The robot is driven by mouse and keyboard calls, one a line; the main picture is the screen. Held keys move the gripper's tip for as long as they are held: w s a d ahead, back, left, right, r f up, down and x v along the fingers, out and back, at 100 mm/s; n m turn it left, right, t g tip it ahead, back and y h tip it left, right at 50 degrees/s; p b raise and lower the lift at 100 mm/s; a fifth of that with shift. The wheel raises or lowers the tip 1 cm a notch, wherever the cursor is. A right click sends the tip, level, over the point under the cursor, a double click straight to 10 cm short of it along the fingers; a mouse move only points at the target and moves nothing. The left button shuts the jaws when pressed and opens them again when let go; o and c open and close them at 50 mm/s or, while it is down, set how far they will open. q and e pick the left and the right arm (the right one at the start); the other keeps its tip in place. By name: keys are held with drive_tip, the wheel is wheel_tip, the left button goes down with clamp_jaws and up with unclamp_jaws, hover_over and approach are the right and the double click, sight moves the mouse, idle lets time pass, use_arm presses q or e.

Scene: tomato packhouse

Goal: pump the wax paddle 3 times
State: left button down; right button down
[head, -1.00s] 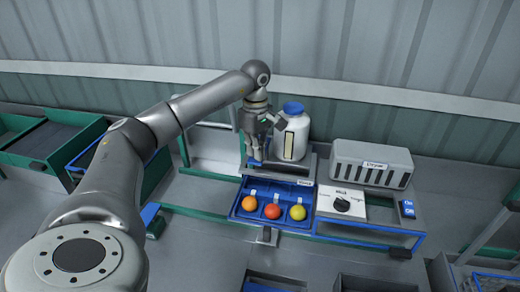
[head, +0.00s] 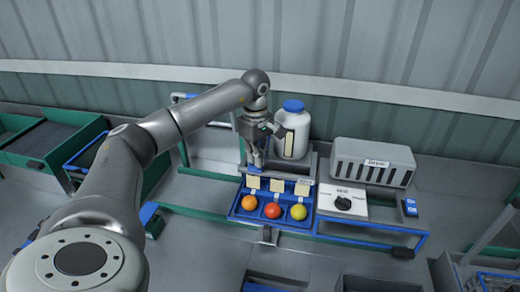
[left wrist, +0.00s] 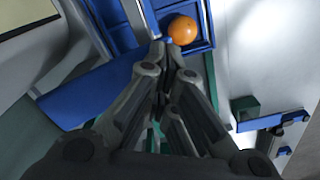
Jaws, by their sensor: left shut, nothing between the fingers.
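A blue tray (head: 237,208) holds an orange fruit (head: 249,203), a red fruit (head: 272,211) and a yellow fruit (head: 298,212) in a row. Cream pads (head: 277,186) stand behind the fruits. My left gripper (head: 255,166) is shut and empty, pointing down at the tray's back left. A blue piece, probably the wax paddle (head: 254,170), shows at its fingertips; I cannot tell if they touch. In the left wrist view, the shut fingers (left wrist: 168,48) are beside the orange fruit (left wrist: 182,30), and a flat blue part (left wrist: 95,90) lies left of them. My right gripper is out of view.
A white bottle with a blue cap (head: 293,107) stands behind the tray, close to my left gripper. Green-framed conveyors (head: 45,145) are at the left.

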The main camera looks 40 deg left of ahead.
use_arm(q)
drive_tip(key=shift+r+p, duration=0.5)
drive_tip(key=shift+r, duration=0.05)
drive_tip(key=shift+a+r+p, duration=0.1)
drive_tip(key=shift+r+p, duration=0.95)
drive_tip(key=shift+r, duration=0.2)
drive_tip(key=shift+f, duration=0.2)
